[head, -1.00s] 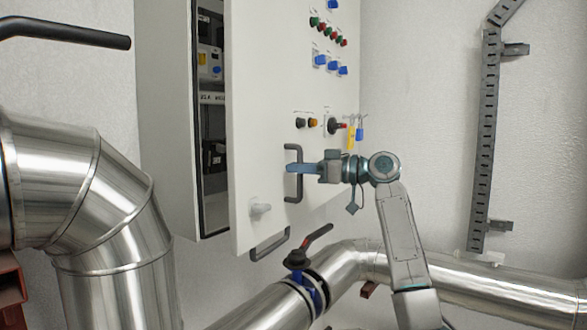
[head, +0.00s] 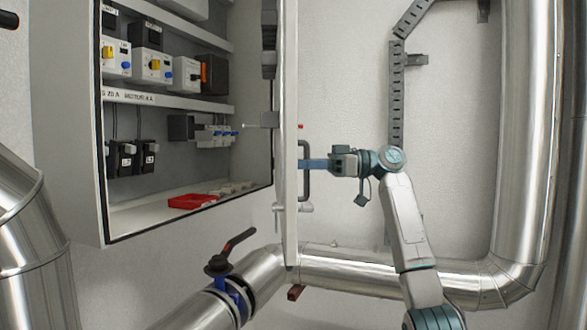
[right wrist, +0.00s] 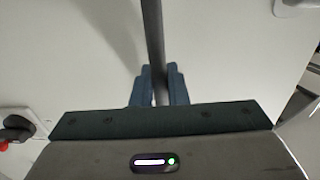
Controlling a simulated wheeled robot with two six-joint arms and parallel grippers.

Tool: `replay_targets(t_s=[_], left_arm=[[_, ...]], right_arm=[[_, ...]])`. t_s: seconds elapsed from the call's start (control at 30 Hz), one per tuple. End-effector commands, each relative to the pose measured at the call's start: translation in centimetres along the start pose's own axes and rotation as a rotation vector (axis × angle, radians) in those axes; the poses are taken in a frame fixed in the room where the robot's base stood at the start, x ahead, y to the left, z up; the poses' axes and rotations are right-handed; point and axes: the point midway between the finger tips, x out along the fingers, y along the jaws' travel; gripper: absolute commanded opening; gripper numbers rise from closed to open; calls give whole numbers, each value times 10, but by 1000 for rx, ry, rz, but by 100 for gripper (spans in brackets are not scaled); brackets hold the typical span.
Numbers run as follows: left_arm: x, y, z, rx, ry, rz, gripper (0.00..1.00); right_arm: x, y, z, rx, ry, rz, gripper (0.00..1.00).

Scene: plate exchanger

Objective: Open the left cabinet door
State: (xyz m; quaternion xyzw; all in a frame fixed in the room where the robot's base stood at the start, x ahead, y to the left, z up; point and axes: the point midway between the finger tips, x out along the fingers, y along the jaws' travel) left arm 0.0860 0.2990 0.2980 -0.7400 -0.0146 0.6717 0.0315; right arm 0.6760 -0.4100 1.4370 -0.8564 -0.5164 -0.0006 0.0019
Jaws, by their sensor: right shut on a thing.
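The cabinet door (head: 287,110) shows nearly edge-on in the head view, swung wide open. Its dark bar handle (head: 305,182) sits on the door's outer face, toward the right. My right gripper (head: 308,164) reaches in from the right and is shut on the handle. In the right wrist view the dark handle bar (right wrist: 153,45) runs between the two blue fingers (right wrist: 158,88), with the pale door face (right wrist: 220,50) behind. The open cabinet (head: 75,130) shows its inside. My left gripper is not in view.
Inside the cabinet are breakers and switches (head: 155,66) on shelves and a red tray (head: 193,201). A steel pipe with a blue valve (head: 232,290) and dark lever runs below. A large steel pipe (head: 528,140) stands at the right. A perforated rail (head: 396,100) is on the wall.

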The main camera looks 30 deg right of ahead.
Motion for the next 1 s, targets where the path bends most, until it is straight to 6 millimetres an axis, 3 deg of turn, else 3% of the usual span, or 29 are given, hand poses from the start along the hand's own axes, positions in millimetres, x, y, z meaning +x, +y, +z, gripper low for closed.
replay_targets(t_s=[0.2,0.23,0.3,0.67,1.0], left_arm=[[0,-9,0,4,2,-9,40],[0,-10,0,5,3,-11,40],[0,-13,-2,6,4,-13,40],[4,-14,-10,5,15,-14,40],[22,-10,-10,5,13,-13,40]], right_arm=[[1,0,0,-1,-1,0,0],[1,0,0,-1,-1,0,19],[1,0,0,-1,-1,0,31],[-6,0,1,-1,-1,0,31],[-70,0,2,-1,0,3,31]])
